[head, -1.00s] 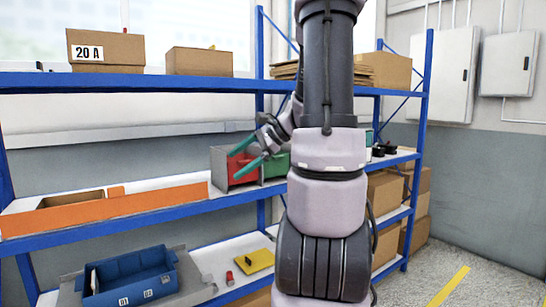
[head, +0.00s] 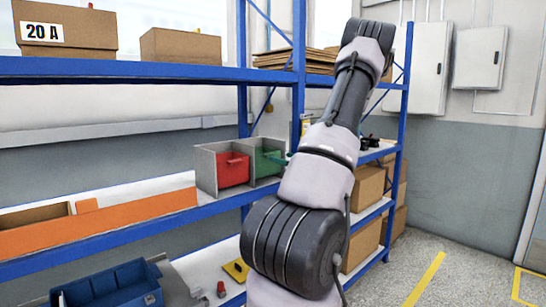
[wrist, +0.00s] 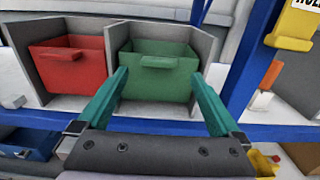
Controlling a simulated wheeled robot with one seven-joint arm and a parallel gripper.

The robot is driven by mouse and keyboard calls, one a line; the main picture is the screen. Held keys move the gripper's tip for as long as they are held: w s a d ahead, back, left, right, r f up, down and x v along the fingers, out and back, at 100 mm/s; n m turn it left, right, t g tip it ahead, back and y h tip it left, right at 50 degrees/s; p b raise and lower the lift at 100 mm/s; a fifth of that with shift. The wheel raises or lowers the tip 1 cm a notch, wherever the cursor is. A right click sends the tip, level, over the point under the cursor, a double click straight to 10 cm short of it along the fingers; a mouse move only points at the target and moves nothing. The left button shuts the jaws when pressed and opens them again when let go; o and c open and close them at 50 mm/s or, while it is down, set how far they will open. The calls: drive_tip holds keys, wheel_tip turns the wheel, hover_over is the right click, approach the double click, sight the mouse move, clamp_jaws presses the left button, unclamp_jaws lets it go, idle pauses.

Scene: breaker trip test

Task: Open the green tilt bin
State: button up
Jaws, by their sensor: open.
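The green tilt bin (head: 268,158) sits in the right compartment of a grey two-bay housing on the middle shelf. In the wrist view the green bin (wrist: 158,72) is seen from the front, with a handle lip at its top front edge. My gripper (wrist: 162,95) is open and empty, its two teal fingers pointing toward the bin, one near each side of its front. I cannot tell whether they touch it. In the head view my arm hides most of the gripper; one teal fingertip shows beside the green bin.
A red bin (wrist: 70,67) sits in the left compartment, next to the green one. A blue shelf upright (wrist: 253,60) stands right of the housing, with a yellow object (wrist: 292,32) beyond it. An orange-fronted tray (head: 100,222) lies further left, and a blue bin (head: 110,288) is below.

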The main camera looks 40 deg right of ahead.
sight(273, 155)
drive_tip(key=w, duration=0.6)
drive_tip(key=shift+a, duration=0.25)
clamp_jaws()
